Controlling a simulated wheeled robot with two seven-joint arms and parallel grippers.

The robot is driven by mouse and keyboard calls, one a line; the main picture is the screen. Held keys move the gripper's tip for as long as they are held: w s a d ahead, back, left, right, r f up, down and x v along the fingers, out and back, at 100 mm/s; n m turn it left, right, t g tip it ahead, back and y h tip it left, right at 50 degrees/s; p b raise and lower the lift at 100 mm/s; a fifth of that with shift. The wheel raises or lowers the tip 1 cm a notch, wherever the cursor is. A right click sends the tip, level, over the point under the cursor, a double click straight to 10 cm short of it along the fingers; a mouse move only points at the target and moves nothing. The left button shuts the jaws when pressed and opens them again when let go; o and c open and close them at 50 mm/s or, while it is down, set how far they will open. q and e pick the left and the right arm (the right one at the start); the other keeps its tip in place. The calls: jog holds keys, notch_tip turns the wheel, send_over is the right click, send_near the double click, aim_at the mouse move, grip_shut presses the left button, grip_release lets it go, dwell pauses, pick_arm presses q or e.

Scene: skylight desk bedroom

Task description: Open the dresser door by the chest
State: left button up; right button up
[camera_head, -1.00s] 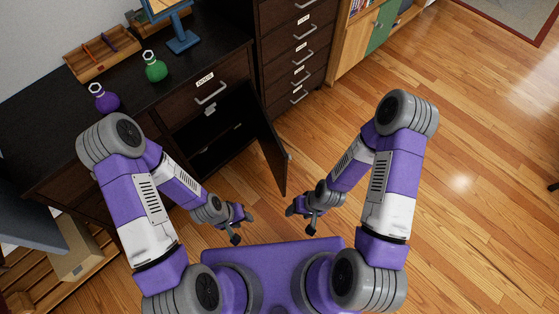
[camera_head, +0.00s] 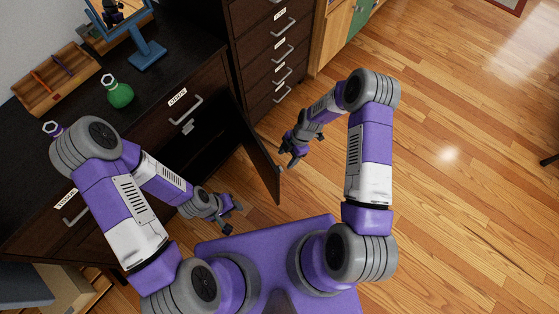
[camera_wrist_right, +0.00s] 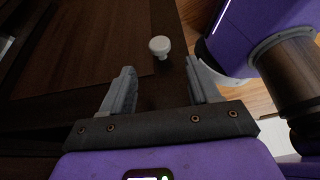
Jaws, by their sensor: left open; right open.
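The dark brown dresser door (camera_head: 259,150) stands ajar, swung out from the dresser's front beside the chest of drawers (camera_head: 240,48). In the right wrist view, the dark door panel (camera_wrist_right: 105,40) carries a pale round knob (camera_wrist_right: 160,47). My right gripper (camera_head: 288,157) is open at the door's free edge. In the wrist view its fingers (camera_wrist_right: 158,78) are spread, with the knob ahead between the tips and not gripped. My left gripper (camera_head: 233,217) is open and empty in front of the dresser, left of the door. Much of the cabinet's dark inside is hard to see.
The dresser top (camera_head: 165,62) holds a green flask (camera_head: 119,94), a wooden tray (camera_head: 55,82) and a blue-framed stand (camera_head: 148,54). A drawer handle (camera_head: 187,111) is above the opening. Open wooden floor (camera_head: 450,190) lies to the right.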

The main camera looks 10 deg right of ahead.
jog(key=b+x, duration=0.2)
jog(key=x, duration=0.5)
jog(key=shift+f, duration=0.2)
jog(key=shift+c, duration=0.2)
grip_shut()
